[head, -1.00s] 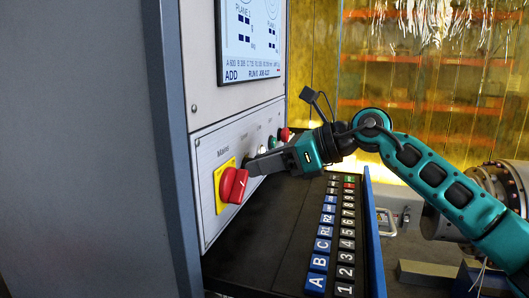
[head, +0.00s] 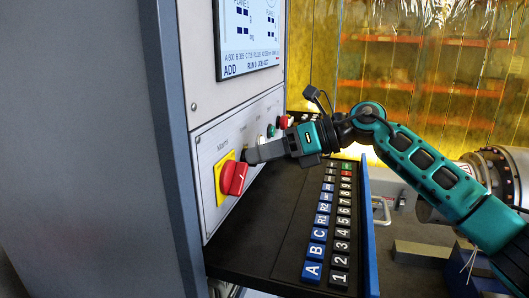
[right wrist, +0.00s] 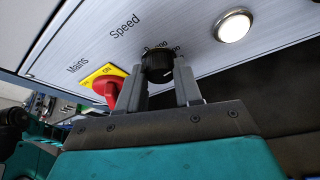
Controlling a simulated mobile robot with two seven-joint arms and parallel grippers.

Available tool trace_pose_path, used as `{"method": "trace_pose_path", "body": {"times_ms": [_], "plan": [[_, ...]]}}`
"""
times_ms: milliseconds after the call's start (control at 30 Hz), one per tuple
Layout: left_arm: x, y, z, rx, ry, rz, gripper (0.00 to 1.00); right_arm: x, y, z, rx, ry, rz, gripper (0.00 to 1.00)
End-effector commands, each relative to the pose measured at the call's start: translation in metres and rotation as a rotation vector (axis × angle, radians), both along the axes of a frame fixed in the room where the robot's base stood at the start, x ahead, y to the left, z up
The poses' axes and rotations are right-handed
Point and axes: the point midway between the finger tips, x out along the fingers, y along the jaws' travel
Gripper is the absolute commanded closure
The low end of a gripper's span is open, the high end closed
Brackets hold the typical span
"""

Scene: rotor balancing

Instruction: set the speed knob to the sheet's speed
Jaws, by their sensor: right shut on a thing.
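The black speed knob (right wrist: 158,66) sits under the word "Speed" on the panel in the right wrist view. My right gripper (right wrist: 160,82) has a finger on each side of it and is shut on it. In the head view my right gripper (head: 252,155) reaches the panel just behind the red mains switch, and its fingers hide the knob. Printed numbers above the knob are partly covered, so the setting cannot be read. The sheet is not visible. My left gripper is not in view.
The red mains switch (head: 233,178) on its yellow plate stands close beside the fingers. Green and red buttons (head: 283,122) lie farther along the panel. A keyboard shelf (head: 285,230) juts out below. A screen (head: 249,35) is above.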

Motion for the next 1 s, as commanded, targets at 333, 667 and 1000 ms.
{"method": "trace_pose_path", "body": {"times_ms": [333, 667, 1000], "plan": [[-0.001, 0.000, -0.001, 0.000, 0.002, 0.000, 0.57, 0.000, 0.000, -0.001, -0.002, 0.001, 0.001, 0.52], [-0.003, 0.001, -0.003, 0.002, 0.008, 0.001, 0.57, 0.000, 0.000, 0.000, 0.000, -0.001, 0.000, 0.40], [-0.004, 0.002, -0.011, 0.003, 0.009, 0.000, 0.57, -0.005, -0.040, 0.013, -0.001, -0.004, -0.005, 0.40]]}}
